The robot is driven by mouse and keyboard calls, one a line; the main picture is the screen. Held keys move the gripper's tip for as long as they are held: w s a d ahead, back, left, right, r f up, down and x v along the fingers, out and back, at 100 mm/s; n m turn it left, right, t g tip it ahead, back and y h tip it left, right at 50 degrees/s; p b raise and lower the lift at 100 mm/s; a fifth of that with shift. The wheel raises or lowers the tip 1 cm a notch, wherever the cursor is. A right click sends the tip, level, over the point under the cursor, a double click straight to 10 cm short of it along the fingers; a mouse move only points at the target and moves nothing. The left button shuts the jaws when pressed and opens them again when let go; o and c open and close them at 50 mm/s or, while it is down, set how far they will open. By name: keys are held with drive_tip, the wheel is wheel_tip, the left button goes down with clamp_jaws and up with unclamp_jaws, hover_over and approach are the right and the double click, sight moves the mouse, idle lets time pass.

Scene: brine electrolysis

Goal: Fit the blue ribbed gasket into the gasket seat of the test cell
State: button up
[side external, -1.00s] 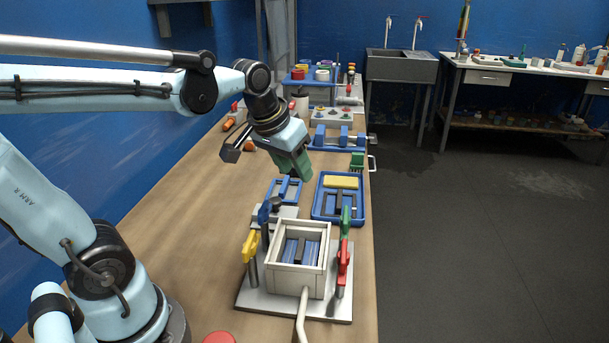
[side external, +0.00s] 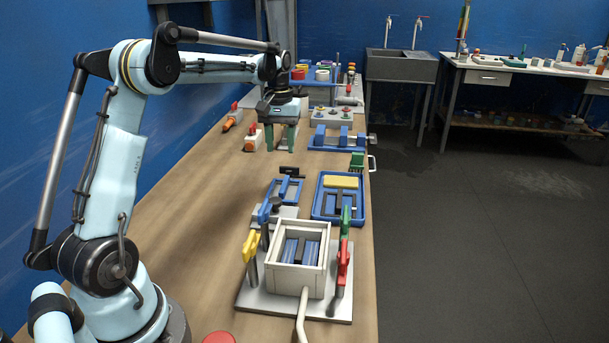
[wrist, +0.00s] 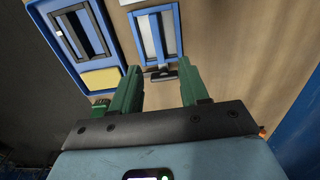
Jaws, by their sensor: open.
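The test cell (side external: 275,279) is a pale open box on a metal plate at the front. Blue panels with a dark bar between them show inside it; I cannot make out a separate seat. A blue rectangular frame (side external: 272,186) lies on the bench behind the cell and looks like the gasket, though no ribs are clear. It also shows in the wrist view (wrist: 136,40), with pale strips inside and a small dark piece (wrist: 162,74) at its near end. My gripper (side external: 280,149) points down beyond the frame, its green fingers apart and empty; both fingers show in the wrist view (wrist: 158,67).
A blue tray (side external: 318,206) holding a yellow block (side external: 341,182) and a dark frame is right of the blue frame. Yellow (side external: 250,246), blue, green and red (side external: 343,262) handles stand around the cell. Orange-tipped items lie at the back left. The bench's left middle is clear.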

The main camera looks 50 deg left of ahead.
hover_over(285, 182)
drive_tip(key=f, duration=0.4)
drive_tip(key=s+f, duration=0.1)
drive_tip(key=f, duration=0.1)
drive_tip(key=shift+d+f, duration=0.1)
drive_tip(key=shift+f, duration=0.1)
drive_tip(key=shift+w+f, duration=0.25)
drive_tip(key=shift+f, duration=1.05)
drive_tip(key=shift+w+f, duration=0.25)
drive_tip(key=shift+f, duration=1.05)
clamp_jaws()
